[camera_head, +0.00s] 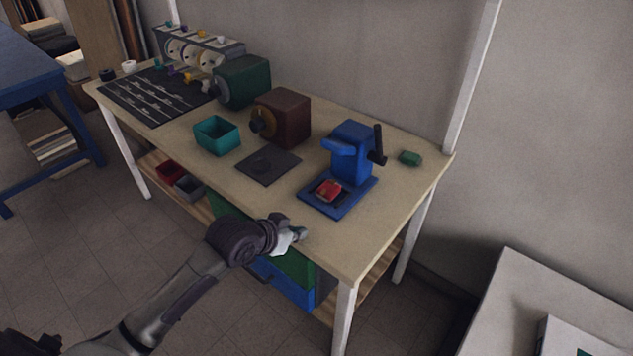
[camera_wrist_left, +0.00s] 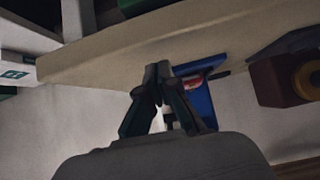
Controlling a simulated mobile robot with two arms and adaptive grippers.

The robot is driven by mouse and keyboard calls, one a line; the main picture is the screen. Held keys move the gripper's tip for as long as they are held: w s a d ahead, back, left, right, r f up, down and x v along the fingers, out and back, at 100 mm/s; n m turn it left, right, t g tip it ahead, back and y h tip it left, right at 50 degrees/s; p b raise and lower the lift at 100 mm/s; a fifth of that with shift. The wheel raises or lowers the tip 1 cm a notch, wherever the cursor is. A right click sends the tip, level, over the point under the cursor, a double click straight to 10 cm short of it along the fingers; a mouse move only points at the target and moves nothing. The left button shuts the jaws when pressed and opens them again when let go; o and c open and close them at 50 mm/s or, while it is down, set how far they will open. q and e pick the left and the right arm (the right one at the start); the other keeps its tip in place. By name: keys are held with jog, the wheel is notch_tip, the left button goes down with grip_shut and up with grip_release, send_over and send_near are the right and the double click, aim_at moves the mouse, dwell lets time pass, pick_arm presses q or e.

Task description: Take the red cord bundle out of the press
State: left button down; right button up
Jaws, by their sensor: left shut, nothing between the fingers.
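The red cord bundle (camera_head: 328,189) lies on the base plate of the blue press (camera_head: 352,152), towards the front right of the table. The press has a black handle on its right side. My left gripper (camera_head: 299,234) is shut and empty near the table's front edge, in front of and to the left of the press, apart from it. In the left wrist view my gripper's fingertips (camera_wrist_left: 160,72) meet, and behind them show the blue press (camera_wrist_left: 201,100) and a bit of red from the bundle (camera_wrist_left: 191,82). My right gripper is not in view.
A dark flat mat (camera_head: 268,166), a brown box with a dial (camera_head: 285,117) and a teal bin (camera_head: 217,135) stand left of the press. A small green bundle (camera_head: 410,158) lies right of it. The table's front right corner (camera_head: 365,245) is clear.

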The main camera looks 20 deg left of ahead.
pick_arm(q)
jog(key=shift+t, duration=0.5)
jog(key=w+r, duration=0.1)
jog(key=w+a+r, duration=0.1)
jog(key=w, duration=0.1)
jog(key=w+r, duration=0.1)
jog(key=shift+w+a+r, duration=0.15)
jog(key=shift+w+a, duration=0.2)
jog(key=shift+a, duration=0.05)
jog(key=shift+w+r, duration=0.1)
jog(key=shift+w, duration=0.2)
jog(key=p, duration=0.1)
send_near(333, 185)
jog(key=x, duration=0.3)
jog(key=r+x, duration=0.1)
jog(key=x, duration=0.1)
jog(key=shift+w+d+f, duration=0.1)
jog(key=shift+w+f, duration=0.05)
jog(key=shift+w, duration=0.55)
jog(key=shift+w+d+f+p, duration=0.2)
jog(key=shift+w+f+p, duration=0.2)
jog(key=shift+f, duration=0.15)
jog(key=shift+s+f, duration=0.1)
jog(key=shift+f, duration=0.3)
jog(key=shift+s, duration=0.1)
